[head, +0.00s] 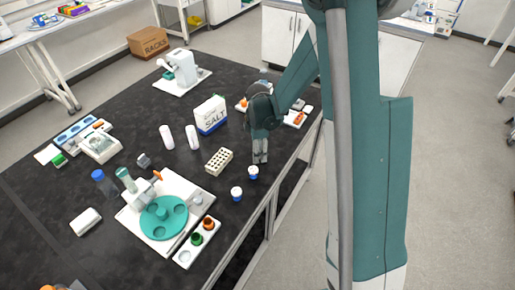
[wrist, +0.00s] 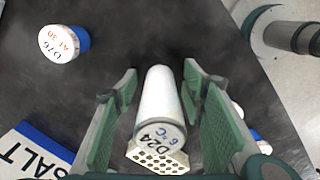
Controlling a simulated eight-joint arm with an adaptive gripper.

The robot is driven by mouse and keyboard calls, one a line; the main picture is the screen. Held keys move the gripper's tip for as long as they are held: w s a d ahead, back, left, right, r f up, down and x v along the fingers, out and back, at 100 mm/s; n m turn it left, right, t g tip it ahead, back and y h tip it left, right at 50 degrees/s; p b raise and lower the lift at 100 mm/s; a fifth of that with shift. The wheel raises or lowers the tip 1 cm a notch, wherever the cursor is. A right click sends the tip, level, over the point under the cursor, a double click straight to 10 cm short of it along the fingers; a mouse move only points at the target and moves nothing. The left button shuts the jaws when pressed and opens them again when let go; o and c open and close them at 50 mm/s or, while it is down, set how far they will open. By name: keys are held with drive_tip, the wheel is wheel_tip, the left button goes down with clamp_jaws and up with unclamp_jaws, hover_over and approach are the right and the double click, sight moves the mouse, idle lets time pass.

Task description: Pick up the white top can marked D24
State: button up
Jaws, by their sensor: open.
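A white cylinder (wrist: 160,98) with "D24" and "6°C" on its near end stands between the fingers in the wrist view. My gripper (wrist: 160,74) is open, with a green-padded finger on each side of it and a narrow gap on both sides. In the head view my gripper (head: 260,158) is low over the right side of the black table, just behind a small blue can with a white top (head: 253,171). I cannot make out the D24 can there; the gripper and arm hide that spot.
Another white-topped blue can (wrist: 64,43) reads D76. A rack with holes (head: 218,160) and a SALT box (head: 211,116) stand left of my gripper. A second blue-and-white can (head: 237,193) is nearer the front edge. Two white cylinders (head: 167,137) (head: 192,137) stand farther left.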

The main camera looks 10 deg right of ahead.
idle(0.3)
drive_tip(key=c, duration=1)
drive_tip(key=shift+r, duration=0.1)
drive_tip(key=shift+c, duration=0.2)
drive_tip(key=shift+r+p, duration=0.6)
drive_tip(key=shift+r, duration=4.35)
